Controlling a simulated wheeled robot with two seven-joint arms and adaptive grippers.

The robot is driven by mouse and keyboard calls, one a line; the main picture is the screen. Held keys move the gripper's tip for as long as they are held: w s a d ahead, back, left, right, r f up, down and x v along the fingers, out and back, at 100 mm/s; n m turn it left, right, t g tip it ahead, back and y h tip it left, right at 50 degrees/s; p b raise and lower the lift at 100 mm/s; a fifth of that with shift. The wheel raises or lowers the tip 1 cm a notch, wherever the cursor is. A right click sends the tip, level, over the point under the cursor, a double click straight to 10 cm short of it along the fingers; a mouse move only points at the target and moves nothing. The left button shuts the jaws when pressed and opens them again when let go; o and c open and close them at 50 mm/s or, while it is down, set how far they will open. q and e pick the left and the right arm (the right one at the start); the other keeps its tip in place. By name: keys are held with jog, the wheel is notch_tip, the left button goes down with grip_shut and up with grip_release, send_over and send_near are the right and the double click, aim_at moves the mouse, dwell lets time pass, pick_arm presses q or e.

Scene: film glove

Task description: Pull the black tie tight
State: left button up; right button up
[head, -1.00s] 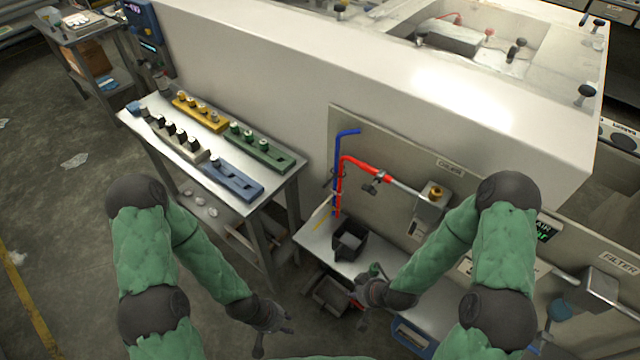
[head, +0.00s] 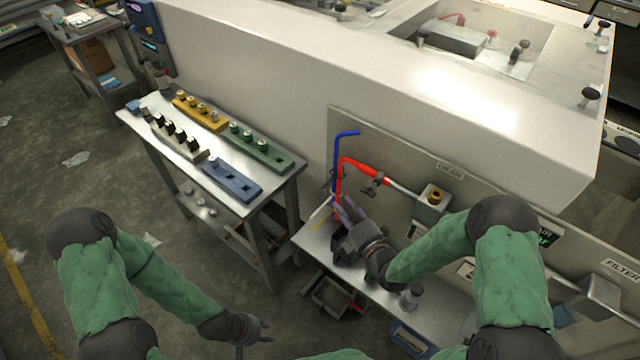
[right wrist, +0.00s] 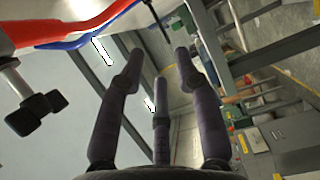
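A red hose (head: 362,168) and a blue hose (head: 336,165) run down the panel side by side. In the right wrist view the red hose (right wrist: 60,30) and blue hose (right wrist: 100,24) cross the upper left. A thin black strip, which looks like the tie's tail (right wrist: 157,20), hangs at top centre, just beyond my fingertips. Its loop is too small to make out in the head view. My right gripper (head: 342,210) is at the hoses' lower end; in its wrist view its three fingers (right wrist: 160,65) are spread and empty. My left gripper (head: 262,335) hangs low, fingers apart, empty.
A narrow shelf (head: 312,236) lies under the hoses. A black clamp knob (right wrist: 35,112) stands close left of my right fingers. A metal table (head: 270,198) with yellow, green, white and blue blocks stands left. Floor around my left gripper is clear.

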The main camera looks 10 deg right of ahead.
aim_at(326, 185)
jog(key=b+x, duration=0.2)
jog(key=x, duration=0.8)
jog(key=shift+w+a+f, duration=0.1)
jog(key=shift+w, duration=0.1)
grip_shut()
